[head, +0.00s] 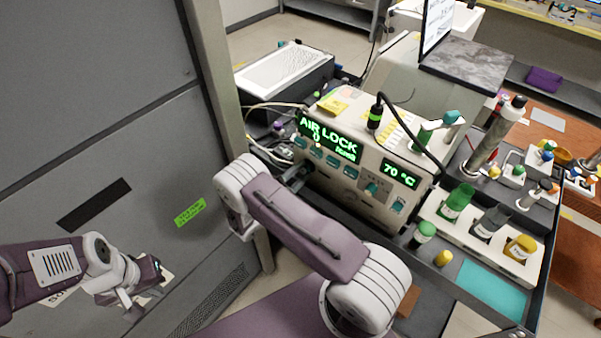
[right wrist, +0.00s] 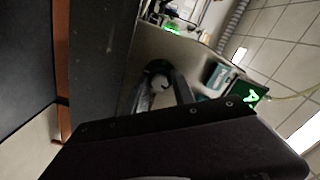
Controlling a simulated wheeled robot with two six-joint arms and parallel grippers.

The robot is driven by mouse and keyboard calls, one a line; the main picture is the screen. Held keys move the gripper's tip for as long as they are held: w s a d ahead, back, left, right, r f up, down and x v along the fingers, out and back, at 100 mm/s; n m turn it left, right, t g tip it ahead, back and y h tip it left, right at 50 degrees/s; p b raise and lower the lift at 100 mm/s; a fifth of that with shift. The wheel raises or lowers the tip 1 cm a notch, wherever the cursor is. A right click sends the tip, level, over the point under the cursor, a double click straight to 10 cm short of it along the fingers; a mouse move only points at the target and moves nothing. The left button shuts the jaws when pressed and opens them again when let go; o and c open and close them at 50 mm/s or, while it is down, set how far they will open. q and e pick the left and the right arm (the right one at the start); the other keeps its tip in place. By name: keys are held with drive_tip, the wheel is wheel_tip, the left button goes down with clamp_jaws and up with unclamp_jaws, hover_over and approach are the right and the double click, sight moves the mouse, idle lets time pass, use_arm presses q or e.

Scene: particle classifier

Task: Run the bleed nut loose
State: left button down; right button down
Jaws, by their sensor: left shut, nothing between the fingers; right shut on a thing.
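The classifier machine (head: 352,160) is a beige box with a green "AIR LOCK" display and a "70 °C" display. My right gripper (head: 294,178) is at the machine's lower left front, its fingertips partly hidden by my arm and the shadow there. In the right wrist view, the gripper's two dark fingers (right wrist: 162,80) are shut on a small pale round part at the machine's face, which looks to be the bleed nut (right wrist: 159,83). Its shape and thread are too small to tell. My left gripper (head: 146,290) is shut and empty, low at the left, away from the machine.
A grey cabinet (head: 100,130) stands close on the left. Right of the machine are a rack (head: 470,235) with green, grey and yellow-labelled jars and a cyan mat (head: 492,288). Black and white cables run around the machine. A white tray (head: 285,75) lies behind it.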

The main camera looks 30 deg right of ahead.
drive_tip(key=shift+w+r, duration=0.1)
drive_tip(key=shift+r, duration=0.1)
drive_tip(key=c, duration=1.2)
unclamp_jaws()
drive_tip(key=shift+c, duration=0.2)
drive_tip(key=shift+o, duration=1)
drive_tip(key=shift+d+f, duration=0.15)
drive_tip(key=shift+d, duration=0.05)
drive_tip(key=shift+a, duration=0.1)
drive_tip(key=b+v, duration=0.1)
drive_tip(key=v, duration=0.8)
